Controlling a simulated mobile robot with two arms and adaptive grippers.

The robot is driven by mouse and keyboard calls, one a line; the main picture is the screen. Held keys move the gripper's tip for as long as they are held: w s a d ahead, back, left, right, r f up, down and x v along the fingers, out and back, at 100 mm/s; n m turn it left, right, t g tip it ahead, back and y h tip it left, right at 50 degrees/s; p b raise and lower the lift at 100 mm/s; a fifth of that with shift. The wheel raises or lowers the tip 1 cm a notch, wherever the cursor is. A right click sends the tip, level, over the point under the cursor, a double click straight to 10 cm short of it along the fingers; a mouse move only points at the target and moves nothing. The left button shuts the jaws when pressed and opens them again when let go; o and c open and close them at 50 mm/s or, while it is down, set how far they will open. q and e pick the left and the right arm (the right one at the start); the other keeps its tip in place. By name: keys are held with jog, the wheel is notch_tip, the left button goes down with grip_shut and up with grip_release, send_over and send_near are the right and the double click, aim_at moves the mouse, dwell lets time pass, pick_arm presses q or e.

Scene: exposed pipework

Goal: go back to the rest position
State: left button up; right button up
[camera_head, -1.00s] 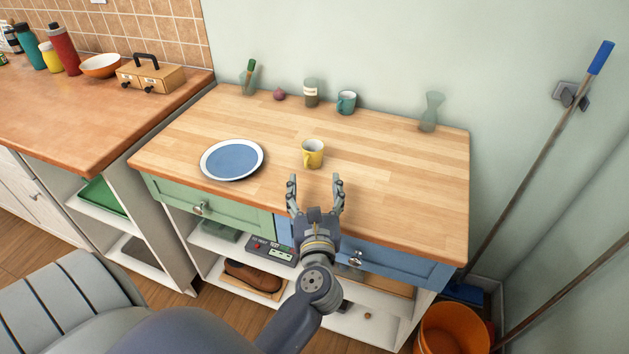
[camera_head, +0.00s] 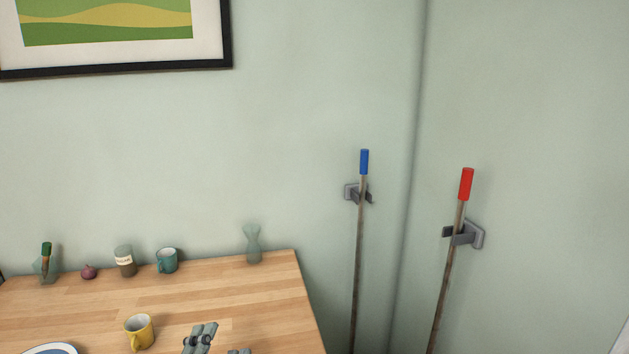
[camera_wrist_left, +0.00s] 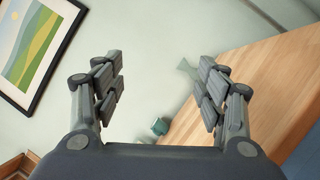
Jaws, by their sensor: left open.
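My left gripper (camera_head: 218,344) shows only by its fingertips at the bottom edge of the head view, in front of the wooden tabletop (camera_head: 250,305). In the left wrist view the left gripper (camera_wrist_left: 160,88) has its two fingers spread wide with nothing between them. A yellow mug (camera_head: 139,332) stands on the table to the left of the fingertips, apart from them. The rest of the left arm is out of the head view. My right gripper is in neither view.
A plate (camera_head: 52,349) is cut off below. Blue-tipped (camera_head: 364,162) and red-tipped (camera_head: 466,185) poles hang in wall clips.

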pick_arm(q)
jog(key=s+d+f+m+g+h, duration=0.2)
jog(key=s+d+f+m+g, duration=0.25)
jog(key=f+m, duration=0.35)
jog(key=s+d+f+m+g+h, duration=0.3)
jog(key=s+f+m+g, duration=0.3)
jog(key=m, duration=0.4)
jog(key=s+a+f+m+g+y, duration=0.65)
jog(key=s+a+f, duration=0.35)
jog(key=s+a, duration=0.2)
notch_tip(320, 180, down, 27)
jog(key=s+g, duration=0.2)
jog(key=s, duration=0.1)
jog(key=s+a+f, duration=0.2)
jog(key=s+f, duration=1.3)
jog(key=shift+s+a+g+y, duration=0.35)
jog(key=shift+s+g, duration=0.05)
